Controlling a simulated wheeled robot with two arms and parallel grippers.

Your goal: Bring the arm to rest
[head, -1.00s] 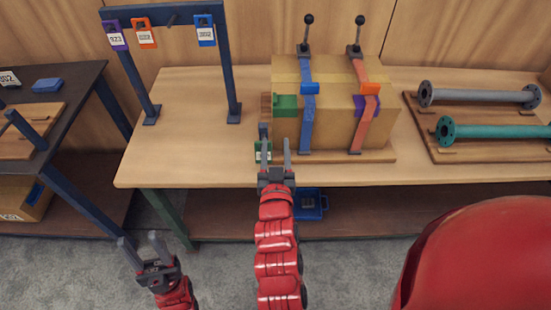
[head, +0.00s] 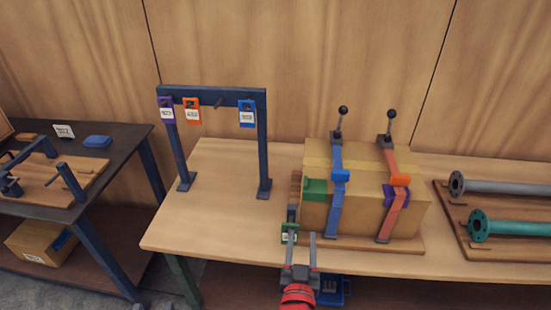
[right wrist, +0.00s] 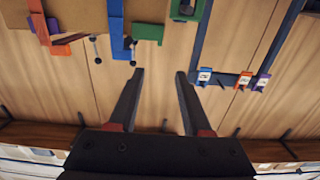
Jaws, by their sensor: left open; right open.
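My right gripper (head: 302,238) reaches in from the bottom of the head view. Its two fingers are apart with nothing between them, and they also show spread and empty in the right wrist view (right wrist: 160,75). In the head view its left finger overlaps a green tag (head: 287,237) at the front left of the strapped cardboard box (head: 318,213); I cannot tell whether they touch. The green tag also shows at the top of the right wrist view (right wrist: 187,9), apart from the fingertips. My left gripper is not in view.
A blue rack (head: 225,92) with purple, orange and blue tags stands left of the box. Blue and red straps with upright levers cross the box. Grey and teal (head: 510,229) flanged pipes lie at right. A dark side table (head: 110,150) stands at left.

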